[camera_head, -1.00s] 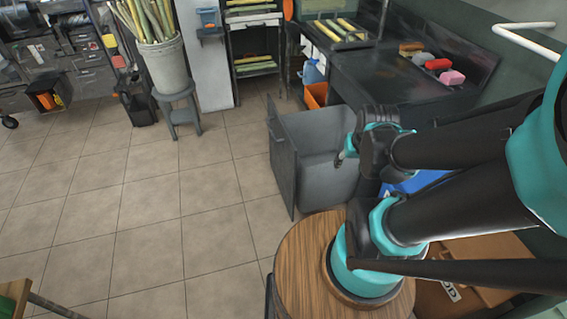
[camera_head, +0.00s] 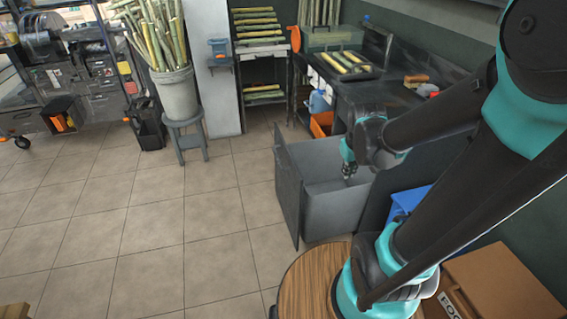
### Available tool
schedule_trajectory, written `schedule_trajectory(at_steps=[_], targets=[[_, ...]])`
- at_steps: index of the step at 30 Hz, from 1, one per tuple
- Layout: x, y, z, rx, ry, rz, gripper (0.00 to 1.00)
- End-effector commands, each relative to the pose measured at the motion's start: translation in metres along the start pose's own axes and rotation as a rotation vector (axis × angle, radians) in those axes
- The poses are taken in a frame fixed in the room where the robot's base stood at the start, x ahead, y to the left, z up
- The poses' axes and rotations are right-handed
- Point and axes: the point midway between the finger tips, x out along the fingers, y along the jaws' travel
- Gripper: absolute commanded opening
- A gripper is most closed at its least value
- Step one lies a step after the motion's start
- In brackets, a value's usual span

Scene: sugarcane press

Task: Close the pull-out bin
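The pull-out bin (camera_head: 335,208) is a grey open-topped box standing out from under the dark counter. Its flat dark front panel (camera_head: 288,192) faces left, towards the open floor. My gripper (camera_head: 348,172) hangs at or just above the bin's open top, near its right end. The fingers are small and dark against the bin, so I cannot tell whether they are open or shut, or whether they touch the bin. Part of the bin's right end is hidden behind my arm.
The dark counter (camera_head: 395,95) runs along the right wall. An orange crate (camera_head: 322,124) stands behind the bin. A blue box (camera_head: 408,203) and a cardboard box (camera_head: 500,285) are at the right. A stool (camera_head: 185,130) holds a bucket of cane. The tiled floor left of the bin is clear.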

Motion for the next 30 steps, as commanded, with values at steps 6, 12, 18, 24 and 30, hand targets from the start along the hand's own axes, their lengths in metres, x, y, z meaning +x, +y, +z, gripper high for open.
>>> schedule_trajectory(at_steps=[6, 12, 18, 24, 30], targets=[[0.012, -0.007, -0.084, -0.301, -0.069, 0.011, 0.00], [0.035, -0.025, -0.154, -0.574, -0.134, 0.017, 0.00], [0.068, -0.056, -0.217, -0.842, -0.201, 0.018, 0.00], [0.108, -0.099, -0.270, -1.106, -0.270, 0.014, 0.00], [0.154, -0.150, -0.310, -1.361, -0.343, 0.006, 0.00]])
